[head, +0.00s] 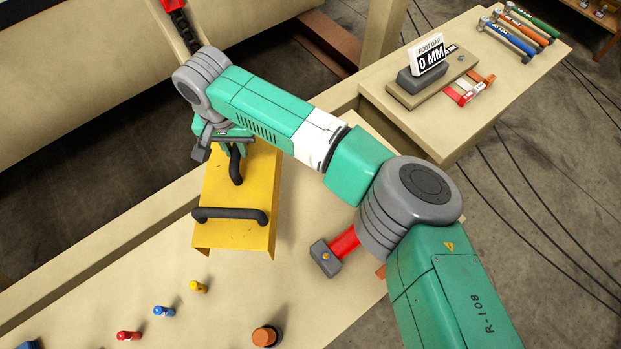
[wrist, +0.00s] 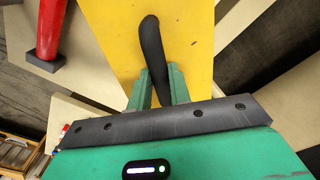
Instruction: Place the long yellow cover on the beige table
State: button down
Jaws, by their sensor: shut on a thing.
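The long yellow cover (head: 236,188) is a folded yellow plate with black handles, lying at a slant over the beige table (head: 310,222) in the head view. My gripper (head: 233,150) is at its far end, shut on the black handle there. The wrist view shows the green fingers (wrist: 160,88) on both sides of that handle, with the yellow cover (wrist: 185,35) beyond. The second black handle (head: 230,215) near the cover's near end is free. I cannot tell whether the cover touches the table. My arm hides part of its far end.
A red-handled hammer (head: 340,248) lies right of the cover. Small red, blue and yellow pegs (head: 163,311) and an orange-brown cylinder (head: 266,335) stand nearer. A side table (head: 455,130) holds a "0 MM" sign and several hammers. A large beige roll (head: 90,60) is at the back left.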

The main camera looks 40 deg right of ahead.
jog(key=d+m+b, duration=0.1)
jog(key=d, duration=0.1)
jog(key=d+f+m+b, duration=0.1)
jog(key=d+b, duration=0.1)
jog(key=d, duration=0.1)
jog(key=d+f+m+b, duration=0.1)
jog(key=d+m, duration=0.1)
jog(key=d, duration=0.1)
jog(key=shift+s+d, duration=0.1)
jog(key=shift+s, duration=0.25)
jog(key=s+d+m+b, duration=0.3)
jog(key=d+m+b, duration=0.2)
jog(key=d, duration=0.4)
notch_tip(320, 180, down, 10)
jog(key=m+b, duration=0.1)
jog(key=shift+s+d+b, duration=0.2)
jog(key=shift+s+b, duration=0.1)
jog(key=c, duration=1.3)
grip_release()
notch_tip(320, 180, up, 12)
jog(key=p, duration=0.1)
jog(key=shift+p, duration=0.3)
